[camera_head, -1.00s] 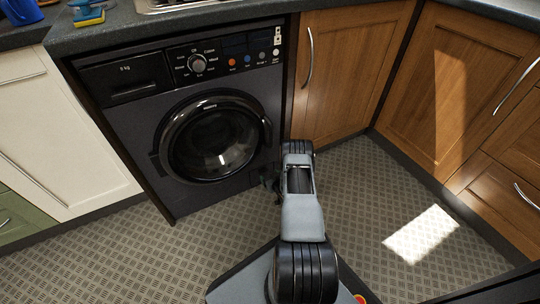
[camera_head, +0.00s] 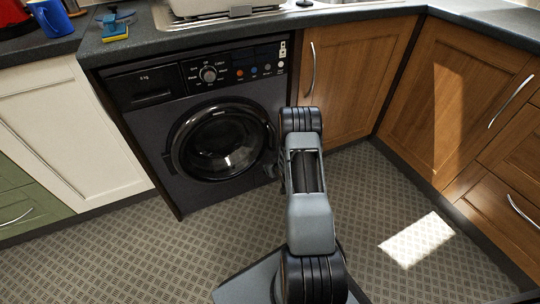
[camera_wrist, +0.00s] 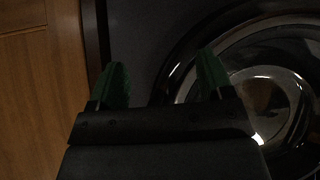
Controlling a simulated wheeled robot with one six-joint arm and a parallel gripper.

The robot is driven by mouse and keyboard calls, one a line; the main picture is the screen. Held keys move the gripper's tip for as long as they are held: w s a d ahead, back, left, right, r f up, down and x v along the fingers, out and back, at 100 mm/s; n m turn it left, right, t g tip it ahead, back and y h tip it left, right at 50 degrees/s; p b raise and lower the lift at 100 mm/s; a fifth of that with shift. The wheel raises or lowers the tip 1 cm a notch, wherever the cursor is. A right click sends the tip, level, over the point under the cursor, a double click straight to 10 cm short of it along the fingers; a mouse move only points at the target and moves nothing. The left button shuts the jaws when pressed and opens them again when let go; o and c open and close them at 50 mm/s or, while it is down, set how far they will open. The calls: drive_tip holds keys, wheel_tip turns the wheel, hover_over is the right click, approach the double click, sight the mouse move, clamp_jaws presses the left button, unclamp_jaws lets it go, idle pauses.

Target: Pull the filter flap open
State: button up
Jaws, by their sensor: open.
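The dark washing machine (camera_head: 170,120) stands under the counter in the head view. Its round glass door (camera_head: 222,142) is shut, and part of it also shows in the wrist view (camera_wrist: 285,110). I cannot make out a filter flap in either view; my arm covers part of the machine's lower right front. My gripper (camera_wrist: 160,76) is open, with two green fingers apart and nothing seen between them. It is in front of the machine's dark front beside the door's rim. In the head view the gripper is mostly hidden behind my arm.
Wooden cupboards (camera_head: 350,80) stand right of the machine, and one fills the left of the wrist view (camera_wrist: 40,100). A cream cupboard (camera_head: 70,130) stands at left. A blue mug (camera_head: 50,18) is on the counter. The patterned floor (camera_head: 140,240) in front is clear.

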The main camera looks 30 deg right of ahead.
drive_tip(key=s+a+r+g+p, duration=0.1)
drive_tip(key=a+r+g, duration=0.1)
drive_tip(key=r, duration=0.7)
drive_tip(key=shift+a+r, duration=0.3)
drive_tip(key=shift+a, duration=0.3)
